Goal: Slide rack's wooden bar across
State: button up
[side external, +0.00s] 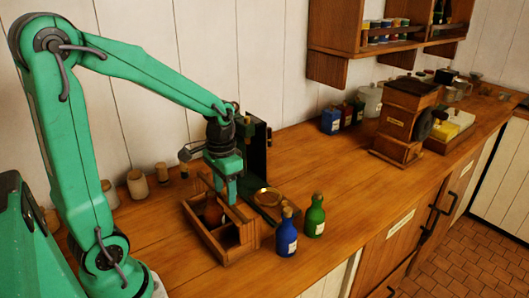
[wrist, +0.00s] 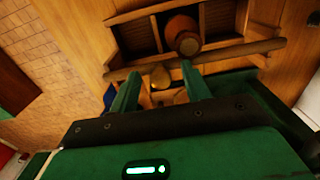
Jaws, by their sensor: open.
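The wooden rack (side external: 207,236) is an open divided box on the counter, left of the bottles. In the wrist view its slatted compartments (wrist: 220,18) show, with a reddish-brown round pot (wrist: 183,33) in the middle. The wooden bar (wrist: 235,52) runs across the rack's near side, slightly tilted in the picture. My gripper (wrist: 160,69) is open, with its two green fingertips at the bar; whether they touch it I cannot tell. A tan rounded piece (wrist: 160,77) shows between the fingers. In the side view my gripper (side external: 232,196) points down over the rack and hides part of the bar.
A blue bottle (side external: 287,236) and a green bottle (side external: 315,216) stand right of the rack, near the counter's front edge. A brass pan (side external: 267,197) sits close behind. Small wooden pots (side external: 137,184) stand by the wall. A grinder (side external: 405,118) is farther right, with clear counter before it.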

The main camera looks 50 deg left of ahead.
jog(key=shift+r, duration=0.15)
jog(key=shift+r, duration=3.35)
jog(key=shift+d+r, duration=0.1)
jog(key=s+d+r+t, duration=0.3)
jog(key=s+d+t, duration=0.2)
jog(key=s+d, duration=0.1)
jog(key=shift+s+d+r+t, duration=0.3)
jog(key=shift+s+d+r, duration=0.1)
jog(key=shift+s, duration=0.4)
